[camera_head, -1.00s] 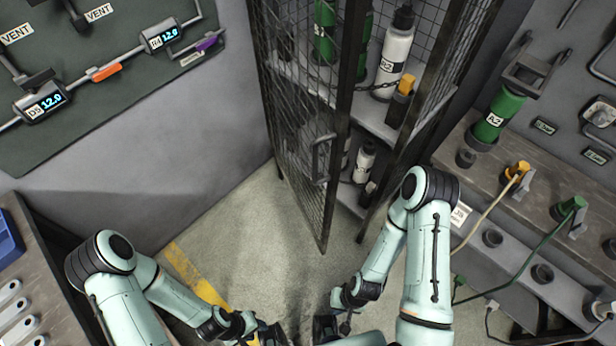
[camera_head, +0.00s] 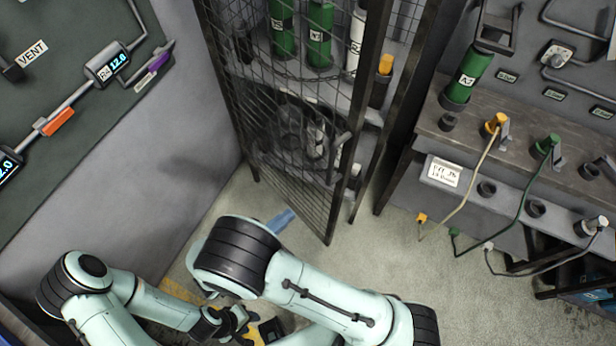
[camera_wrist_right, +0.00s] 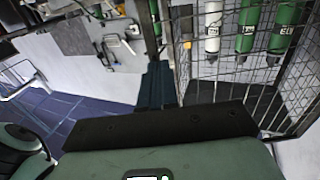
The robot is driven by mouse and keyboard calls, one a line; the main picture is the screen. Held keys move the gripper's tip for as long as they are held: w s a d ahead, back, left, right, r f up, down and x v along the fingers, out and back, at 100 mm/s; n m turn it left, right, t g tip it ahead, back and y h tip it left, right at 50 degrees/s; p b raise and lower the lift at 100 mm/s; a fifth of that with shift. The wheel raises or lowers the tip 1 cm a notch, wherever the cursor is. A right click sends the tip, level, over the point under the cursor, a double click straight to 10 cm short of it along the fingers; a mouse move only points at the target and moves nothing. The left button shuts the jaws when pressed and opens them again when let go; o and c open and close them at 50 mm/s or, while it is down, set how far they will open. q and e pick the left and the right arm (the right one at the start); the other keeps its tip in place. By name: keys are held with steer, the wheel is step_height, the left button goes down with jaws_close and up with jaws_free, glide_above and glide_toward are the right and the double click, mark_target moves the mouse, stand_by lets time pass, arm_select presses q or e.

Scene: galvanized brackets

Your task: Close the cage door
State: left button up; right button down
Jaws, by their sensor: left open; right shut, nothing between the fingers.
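The cage door (camera_head: 290,130) is a dark mesh panel with a bar handle (camera_head: 341,152). It stands ajar: a narrow gap shows bottles and shelves between its free edge and the cage's right post (camera_head: 392,100). My left gripper (camera_head: 244,318) is open and empty, low and left of the door, partly covered by the right arm.
Green and white bottles (camera_head: 320,35) stand on the cage shelves. A workbench (camera_head: 435,130) with cables and a green cylinder (camera_head: 470,78) is right of the cage. A wall panel (camera_head: 75,80) is at the left. Floor (camera_head: 400,250) is clear before the cage.

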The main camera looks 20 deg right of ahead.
arm_select(q)
steer(key=r+p, duration=0.1)
steer(key=w+r+p, duration=0.1)
steer(key=shift+w+r, duration=0.25)
steer(key=shift+r, duration=0.05)
arm_select(e)
steer(key=s+x, duration=0.1)
steer(key=x, duration=1.2)
steer(key=shift+d+r, duration=0.3)
steer(key=shift+r, duration=0.3)
steer(key=shift+w+d, duration=0.1)
